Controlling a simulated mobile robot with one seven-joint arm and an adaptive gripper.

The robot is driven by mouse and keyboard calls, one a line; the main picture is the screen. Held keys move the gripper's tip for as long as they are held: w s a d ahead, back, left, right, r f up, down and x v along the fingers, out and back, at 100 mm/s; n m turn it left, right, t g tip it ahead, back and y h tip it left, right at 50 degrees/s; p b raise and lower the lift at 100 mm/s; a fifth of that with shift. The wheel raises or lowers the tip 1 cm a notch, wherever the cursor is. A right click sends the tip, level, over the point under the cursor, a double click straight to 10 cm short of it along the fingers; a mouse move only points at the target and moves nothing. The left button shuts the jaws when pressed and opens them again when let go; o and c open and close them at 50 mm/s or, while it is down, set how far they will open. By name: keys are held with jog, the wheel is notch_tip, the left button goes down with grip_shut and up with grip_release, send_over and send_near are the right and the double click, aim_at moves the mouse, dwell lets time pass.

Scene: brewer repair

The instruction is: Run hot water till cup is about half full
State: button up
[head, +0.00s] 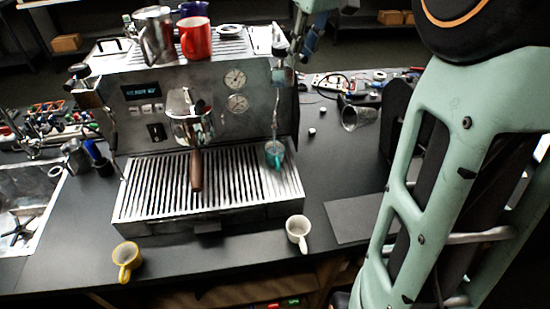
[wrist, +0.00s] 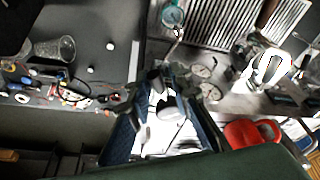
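The espresso machine (head: 160,93) stands on the dark table with a slatted drip tray (head: 150,190). A teal cup (head: 275,155) stands on the tray's right part, below the thin hot water wand (head: 275,118). The cup also shows in the wrist view (wrist: 172,15); its water level is too small to tell. My gripper (head: 288,52) is above the machine's right front, close to a grey knob (head: 283,76). In the wrist view my gripper (wrist: 165,88) has its fingers around or beside the knob. Contact and finger gap are unclear.
A steel pitcher (head: 155,38), a red mug (head: 194,38) and a blue mug stand on top of the machine. A yellow mug (head: 126,260) and a white mug (head: 298,230) stand in front. A clear glass (head: 357,115) lies at the right. A wooden-handled portafilter (head: 196,170) sticks out.

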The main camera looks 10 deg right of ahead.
jog(key=a+m, duration=0.1)
jog(key=m, duration=0.2)
jog(key=s+a+m+h, duration=0.1)
jog(key=a+m, duration=0.1)
jog(key=shift+a+m+h, duration=0.2)
jog(key=shift+m+h, duration=0.1)
jog(key=shift+m, duration=0.1)
dwell(0.4)
jog(key=o, duration=0.4)
jog(key=shift+p, duration=0.35)
notch_tip(320, 180, up, 7)
jog(key=p, duration=0.2)
